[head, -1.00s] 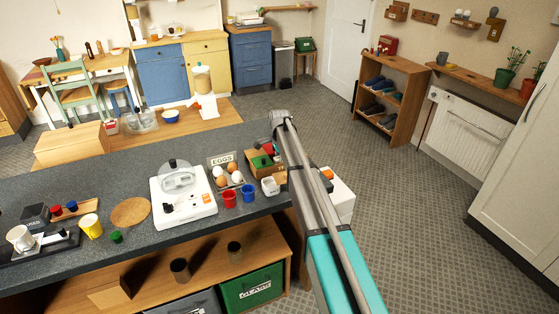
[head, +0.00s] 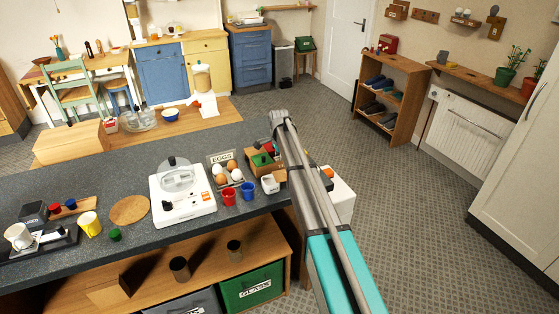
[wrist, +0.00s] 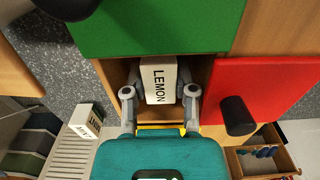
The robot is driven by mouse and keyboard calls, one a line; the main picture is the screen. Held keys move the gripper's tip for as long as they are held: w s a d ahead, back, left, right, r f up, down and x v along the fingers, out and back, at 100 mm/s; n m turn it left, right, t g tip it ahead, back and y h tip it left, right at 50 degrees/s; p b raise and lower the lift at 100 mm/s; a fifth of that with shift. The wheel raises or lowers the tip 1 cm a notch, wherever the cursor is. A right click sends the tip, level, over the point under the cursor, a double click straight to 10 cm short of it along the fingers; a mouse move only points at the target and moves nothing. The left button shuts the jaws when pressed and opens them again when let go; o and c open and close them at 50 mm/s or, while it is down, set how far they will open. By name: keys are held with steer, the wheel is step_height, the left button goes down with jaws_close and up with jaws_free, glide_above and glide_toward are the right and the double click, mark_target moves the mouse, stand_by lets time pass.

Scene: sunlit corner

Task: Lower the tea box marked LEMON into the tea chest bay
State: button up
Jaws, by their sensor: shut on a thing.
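The tea box marked LEMON (wrist: 158,83) is white and sits between the fingers of my gripper (wrist: 160,92) in the wrist view. My gripper is shut on it. The box is over or partly inside an open wooden bay of the tea chest (wrist: 199,68); its depth there is hard to tell. A green lid panel (wrist: 150,25) lies beyond the bay, and a red panel (wrist: 262,85) with a dark knob lies to its right. In the head view the tea chest (head: 251,168) stands at the counter's right end, partly behind my arm; the LEMON box cannot be made out there.
Another white box with sideways lettering (wrist: 86,120) stands at left in the wrist view. In the head view an egg tray (head: 221,158), red cup (head: 229,197), blue cup (head: 248,192) and small white pot (head: 270,185) crowd the chest's left and front.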

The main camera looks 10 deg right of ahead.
steer(key=o, duration=1)
steer(key=shift+w+r, duration=0.1)
step_height(320, 180, up, 8)
steer(key=p, duration=0.8)
steer(key=shift+r+p, duration=0.2)
steer(key=shift+p, duration=0.2)
steer(key=shift+s+d+r+p, duration=0.25)
steer(key=shift+s+d, duration=0.25)
steer(key=shift+d, duration=2.2)
steer(key=shift+s+d+r+p, duration=0.3)
steer(key=shift+s+d, duration=0.2)
steer(key=shift+d, duration=2.2)
steer(key=shift+s+d+r+p, duration=0.25)
steer(key=shift+s+d, duration=0.25)
steer(key=shift+d, duration=2.2)
